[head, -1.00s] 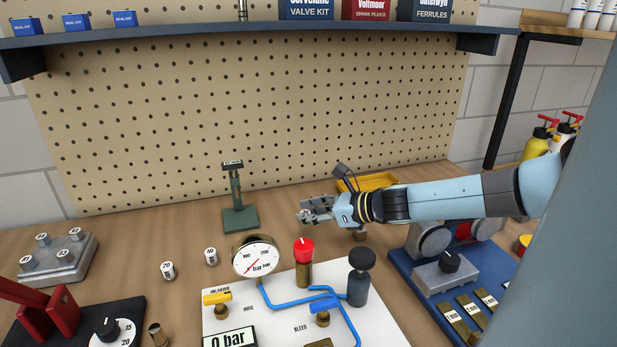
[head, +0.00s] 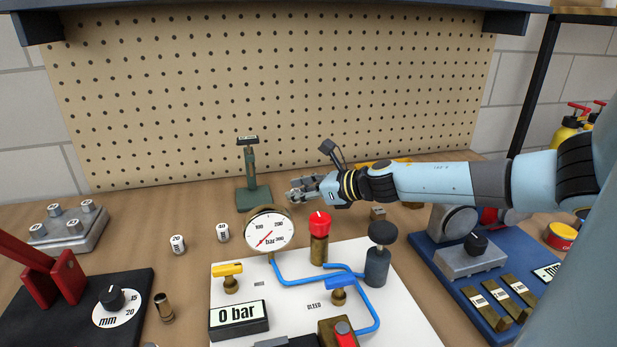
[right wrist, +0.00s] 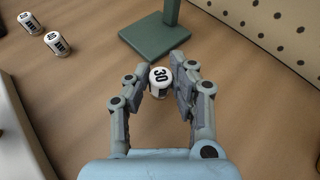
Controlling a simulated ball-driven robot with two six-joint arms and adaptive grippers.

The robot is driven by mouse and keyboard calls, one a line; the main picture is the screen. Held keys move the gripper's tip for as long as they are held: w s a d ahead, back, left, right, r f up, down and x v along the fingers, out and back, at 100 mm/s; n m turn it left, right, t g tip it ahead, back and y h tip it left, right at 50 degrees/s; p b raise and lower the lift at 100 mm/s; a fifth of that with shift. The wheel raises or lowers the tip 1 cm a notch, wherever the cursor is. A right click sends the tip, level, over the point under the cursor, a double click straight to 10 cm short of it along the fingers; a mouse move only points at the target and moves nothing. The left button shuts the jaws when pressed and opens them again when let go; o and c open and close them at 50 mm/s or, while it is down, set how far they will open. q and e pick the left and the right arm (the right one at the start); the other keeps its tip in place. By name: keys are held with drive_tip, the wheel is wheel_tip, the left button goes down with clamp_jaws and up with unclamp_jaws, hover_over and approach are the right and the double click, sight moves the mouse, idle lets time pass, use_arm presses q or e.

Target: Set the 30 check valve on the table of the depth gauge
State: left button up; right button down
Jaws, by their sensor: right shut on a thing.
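The 30 check valve (right wrist: 160,80) is a small white cylinder with a black "30" on its top. My right gripper (right wrist: 161,76) is shut on it, with a finger on each side. In the head view my right gripper (head: 294,190) is just right of the depth gauge, and the fingers largely hide the valve. The depth gauge (head: 251,168) is a green stand with a column, a small display on top and a flat square table (head: 253,198). In the right wrist view this green table (right wrist: 150,42) is bare and lies just beyond the valve. My left gripper is out of view.
Two more white valves, marked 20 (head: 178,244) and 40 (head: 223,233), stand left of the pressure dial (head: 269,232). A white test panel (head: 400,305) with taps and blue pipe lies in front. The pegboard (head: 270,90) rises behind.

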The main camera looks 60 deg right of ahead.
drive_tip(key=shift+x, duration=0.85)
drive_tip(key=shift+w+a+r, duration=0.15)
drive_tip(key=shift+w+r, duration=0.1)
drive_tip(key=shift+w, duration=0.45)
drive_tip(key=shift+w+a+f, duration=0.1)
drive_tip(key=shift+w+a, duration=0.1)
drive_tip(key=shift+w, duration=0.75)
drive_tip(key=shift+w+a+f, duration=0.1)
drive_tip(key=shift+w+a, duration=0.05)
drive_tip(key=shift+w, duration=0.75)
drive_tip(key=shift+w+a, duration=0.25)
drive_tip(key=shift+w, duration=1.1)
drive_tip(key=shift+w+a, duration=0.25)
drive_tip(key=shift+w, duration=1.05)
drive_tip(key=c, duration=1.1)
unclamp_jaws()
drive_tip(key=shift+o, duration=0.2)
